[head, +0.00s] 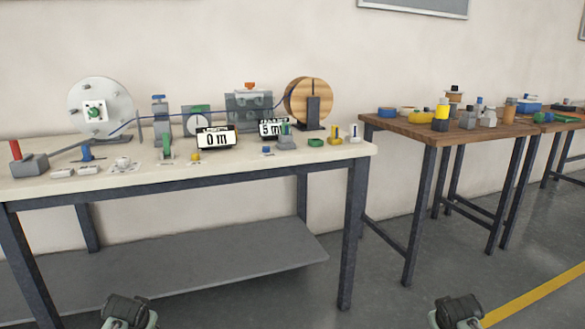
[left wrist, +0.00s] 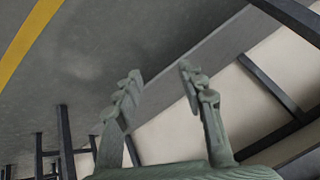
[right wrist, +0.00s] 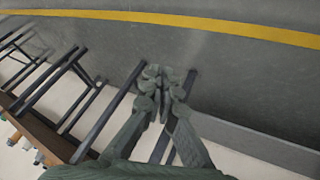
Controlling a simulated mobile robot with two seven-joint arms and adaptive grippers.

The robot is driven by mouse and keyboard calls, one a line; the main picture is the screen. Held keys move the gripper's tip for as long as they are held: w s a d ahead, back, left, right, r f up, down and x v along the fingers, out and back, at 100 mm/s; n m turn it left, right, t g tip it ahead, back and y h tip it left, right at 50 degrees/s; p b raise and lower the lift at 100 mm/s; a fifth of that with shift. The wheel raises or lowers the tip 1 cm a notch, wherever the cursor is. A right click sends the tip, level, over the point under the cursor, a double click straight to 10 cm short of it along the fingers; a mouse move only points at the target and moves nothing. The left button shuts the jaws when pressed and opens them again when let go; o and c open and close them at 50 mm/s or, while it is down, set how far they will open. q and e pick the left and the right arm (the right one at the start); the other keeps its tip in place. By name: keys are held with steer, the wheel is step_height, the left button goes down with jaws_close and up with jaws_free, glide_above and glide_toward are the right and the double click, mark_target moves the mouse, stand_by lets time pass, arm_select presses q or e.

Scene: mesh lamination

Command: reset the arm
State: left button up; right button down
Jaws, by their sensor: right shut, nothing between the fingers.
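My left gripper (left wrist: 159,72) shows in the left wrist view with its two fingers apart and nothing between them. My right gripper (right wrist: 160,76) shows in the right wrist view with its fingertips together and nothing held. Both hang over the grey floor, away from the tables. In the head view only dark and green parts of my two arms show at the bottom edge, one left of centre and one at the right. The fingers are not clear there.
A white-topped table (head: 250,180) carries a grey-white reel (head: 118,98), a wooden spool (head: 323,97), two signs reading "0 m" (head: 216,139) and "5 m" (head: 274,128), and small fixtures. A wooden table (head: 410,128) with small items stands right. Floor in front is clear.

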arm_select(q)
steer(key=s+d+f+g, duration=0.1)
steer(key=s+d+f, duration=0.2)
steer(key=s, duration=0.7)
steer(key=s+d+f+g+h, duration=0.1)
steer(key=s+d+f, duration=0.2)
steer(key=s, duration=0.7)
steer(key=s+d+f+g+h, duration=0.1)
steer(key=s+d+f, duration=0.3)
steer(key=s, duration=0.7)
steer(key=shift+f+m, duration=0.3)
steer(key=shift+f, duration=0.55)
arm_select(e)
steer(key=s+a+f+g, duration=0.1)
steer(key=s+a+f, duration=0.2)
steer(key=s, duration=0.7)
steer(key=s+a+f+g+y, duration=0.1)
steer(key=s+a+f, duration=0.2)
steer(key=s, duration=0.7)
steer(key=s+a+f+g+y, duration=0.1)
steer(key=s+a+f, duration=0.3)
steer(key=s, duration=0.7)
steer(key=shift+f+n, duration=0.3)
steer(key=shift+f, duration=0.55)
arm_select(q)
steer(key=shift+s, duration=0.1)
